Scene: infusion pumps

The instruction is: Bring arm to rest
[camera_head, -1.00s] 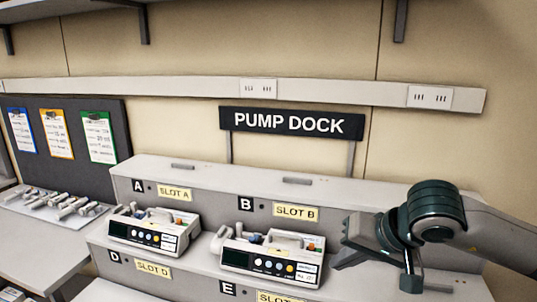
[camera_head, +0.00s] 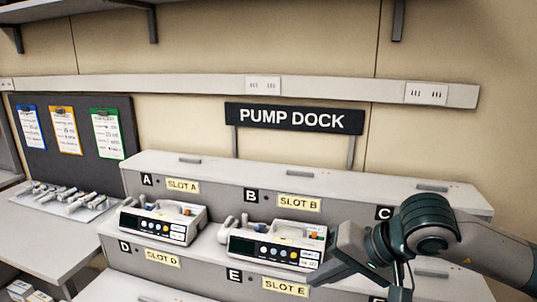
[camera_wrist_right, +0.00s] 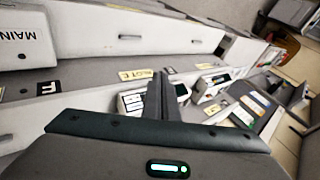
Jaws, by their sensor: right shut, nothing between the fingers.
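My right gripper (camera_head: 318,281) is shut and empty. It sits at the right of the head view, its fingers pointing left and down, in front of the lower right corner of the pump at slot B (camera_head: 275,246). I cannot tell whether they touch. In the right wrist view, the closed fingers (camera_wrist_right: 166,95) stick up mid-picture with pumps beyond them. A second white pump (camera_head: 163,221) sits below the slot A label. Both pumps have dark screens and coloured buttons. My left gripper is not in view.
The stepped grey pump dock (camera_head: 345,188) carries slot labels, with a PUMP DOCK sign (camera_head: 293,118) behind it. A side table (camera_head: 40,235) on the left holds a tray of small pale items. Clipboards hang on a dark board (camera_head: 80,170). A shelf overhangs the top.

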